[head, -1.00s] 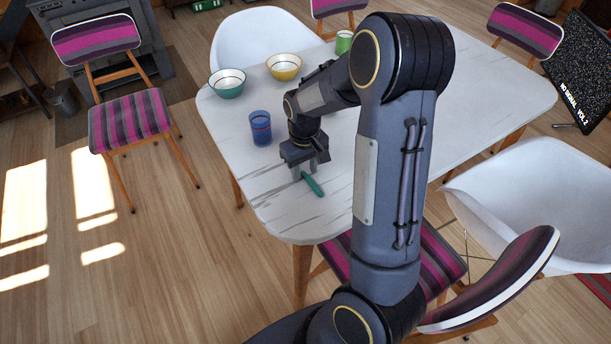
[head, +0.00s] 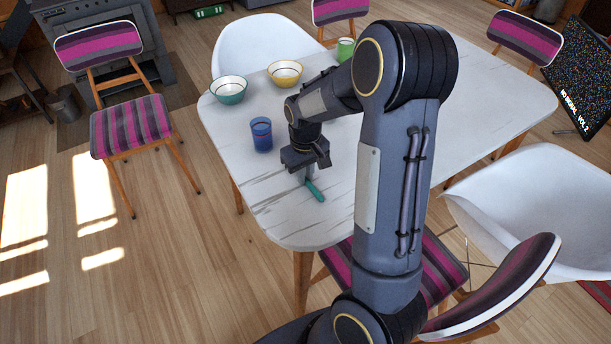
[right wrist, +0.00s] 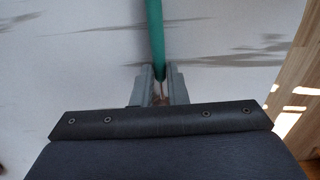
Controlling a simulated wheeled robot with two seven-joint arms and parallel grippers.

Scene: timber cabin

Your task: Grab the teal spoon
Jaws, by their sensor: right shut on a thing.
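The teal spoon (head: 315,190) is near the front left end of the white table (head: 278,217). In the head view its teal handle sticks out below my right gripper (head: 309,178). In the right wrist view the teal handle (right wrist: 156,40) runs up from between the two fingers of my right gripper (right wrist: 160,82), which are shut on it. The spoon's other end is hidden by the gripper. I cannot tell whether the spoon touches the table or is slightly above it. My left gripper is not in view.
A blue cup (head: 261,134) stands left of my right gripper. A teal bowl (head: 229,91), a yellow bowl (head: 285,74) and a green cup (head: 345,49) stand farther back. Chairs surround the table. The table's front left corner is clear.

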